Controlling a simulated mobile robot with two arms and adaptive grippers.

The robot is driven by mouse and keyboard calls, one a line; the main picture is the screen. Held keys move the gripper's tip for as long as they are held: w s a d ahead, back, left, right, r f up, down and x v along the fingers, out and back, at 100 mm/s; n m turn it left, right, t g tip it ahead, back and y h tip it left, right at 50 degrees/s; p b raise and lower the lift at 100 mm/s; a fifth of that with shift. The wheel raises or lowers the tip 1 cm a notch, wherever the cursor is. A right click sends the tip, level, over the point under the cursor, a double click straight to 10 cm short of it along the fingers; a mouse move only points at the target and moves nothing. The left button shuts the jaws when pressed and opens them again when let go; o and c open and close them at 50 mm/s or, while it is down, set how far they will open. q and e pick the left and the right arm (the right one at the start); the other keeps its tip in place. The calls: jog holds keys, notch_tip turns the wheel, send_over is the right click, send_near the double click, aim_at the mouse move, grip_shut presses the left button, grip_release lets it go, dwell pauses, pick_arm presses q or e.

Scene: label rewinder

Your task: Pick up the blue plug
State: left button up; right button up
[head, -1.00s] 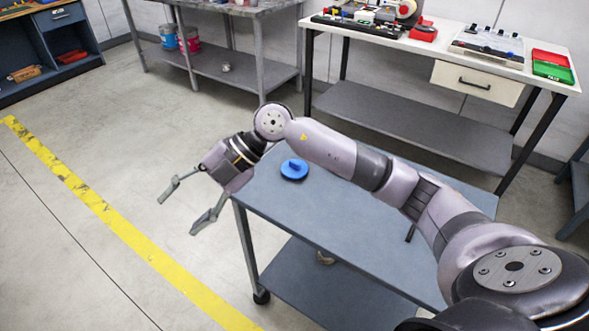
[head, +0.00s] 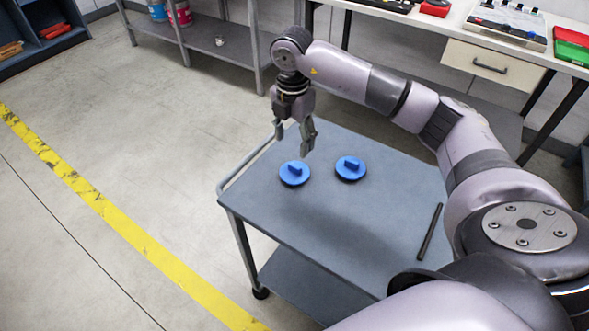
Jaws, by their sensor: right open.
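Two blue plugs lie on the top of the grey cart (head: 330,225). Each is a round disc with a raised grip bar. The left blue plug (head: 294,174) is near the cart's left edge, and the right blue plug (head: 350,168) is a little to its right. My right gripper (head: 291,146) points down with its fingers apart and empty. It appears just above and behind the left plug, and I see no contact. My left gripper is not in view.
A dark rod (head: 429,232) lies on the cart's right side. A handle rail (head: 255,155) runs along the cart's left edge. A white workbench (head: 470,40) with a drawer stands behind. The cart's front middle is clear.

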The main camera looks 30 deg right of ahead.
aim_at(295, 166)
jog(key=f, duration=0.4)
jog(key=shift+w+d, duration=0.2)
notch_tip(295, 166, down, 3)
jog(key=shift+r+p, duration=0.1)
jog(key=shift+p, duration=0.5)
jog(key=f, duration=0.2)
jog(key=f+p, duration=0.1)
jog(key=shift+w+d+f, duration=0.2)
jog(key=shift+d+f, duration=0.15)
jog(key=shift+f, duration=0.3)
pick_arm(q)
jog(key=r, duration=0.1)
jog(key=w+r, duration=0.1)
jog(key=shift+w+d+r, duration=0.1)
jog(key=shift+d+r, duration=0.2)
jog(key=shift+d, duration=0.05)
pick_arm(e)
jog(key=c, duration=0.5)
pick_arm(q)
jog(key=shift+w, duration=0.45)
pick_arm(e)
jog(key=c, duration=0.7)
